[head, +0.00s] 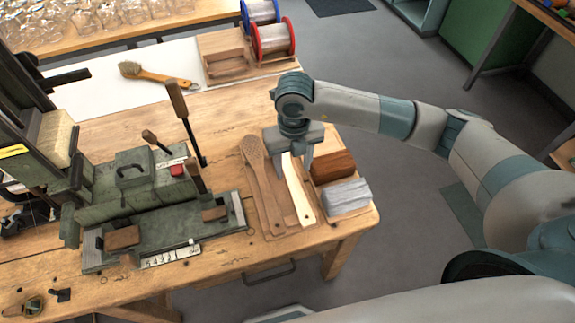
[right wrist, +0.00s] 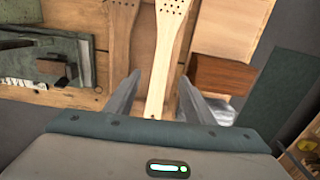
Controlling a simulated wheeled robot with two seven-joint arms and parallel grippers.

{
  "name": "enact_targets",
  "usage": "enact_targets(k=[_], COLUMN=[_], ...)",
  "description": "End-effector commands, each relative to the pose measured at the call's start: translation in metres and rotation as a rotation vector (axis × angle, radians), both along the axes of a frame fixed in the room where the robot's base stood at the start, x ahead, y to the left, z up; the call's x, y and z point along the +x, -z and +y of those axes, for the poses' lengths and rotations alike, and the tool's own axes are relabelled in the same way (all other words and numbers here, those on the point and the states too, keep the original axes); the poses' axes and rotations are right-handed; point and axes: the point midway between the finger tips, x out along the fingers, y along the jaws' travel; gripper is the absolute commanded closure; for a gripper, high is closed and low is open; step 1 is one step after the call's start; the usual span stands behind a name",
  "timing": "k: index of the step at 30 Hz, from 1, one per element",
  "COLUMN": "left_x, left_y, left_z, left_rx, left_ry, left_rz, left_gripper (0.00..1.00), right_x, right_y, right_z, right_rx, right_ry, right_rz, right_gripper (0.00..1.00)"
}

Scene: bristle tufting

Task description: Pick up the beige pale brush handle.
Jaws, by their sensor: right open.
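The beige pale brush handle (head: 299,192) lies on a wooden tray (head: 278,228) on the workbench, beside a darker brown brush handle (head: 262,185). In the right wrist view the pale handle (right wrist: 165,60) runs down between my right gripper's fingers (right wrist: 157,95), its drilled head at the top. My right gripper (head: 296,165) is open and points down over the pale handle; it hides part of it in the head view. I cannot tell whether the fingers touch it. My left gripper is not in view.
A reddish-brown block (head: 333,166) and a grey block (head: 346,196) sit just right of the handles. A green machine (head: 140,205) with levers stands to the left. Wire spools (head: 273,38) and a finished brush (head: 155,75) lie farther back.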

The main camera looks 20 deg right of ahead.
Motion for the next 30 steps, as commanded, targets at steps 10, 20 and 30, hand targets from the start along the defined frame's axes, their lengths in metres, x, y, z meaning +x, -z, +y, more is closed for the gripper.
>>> enact_targets(k=[10,20,30], left_x=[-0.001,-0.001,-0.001], left_y=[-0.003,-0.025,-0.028], left_z=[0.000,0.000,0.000], left_rx=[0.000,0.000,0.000], left_ry=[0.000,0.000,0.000], left_rz=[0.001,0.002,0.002], left_gripper=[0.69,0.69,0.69], right_x=[0.000,0.003,0.004], right_y=[0.002,0.034,0.052], right_z=[0.000,0.000,0.000], right_rx=[0.000,-0.001,0.000], right_ry=[0.001,0.002,0.001], right_rz=[0.001,0.004,0.000], right_gripper=[0.52,0.52,0.52])
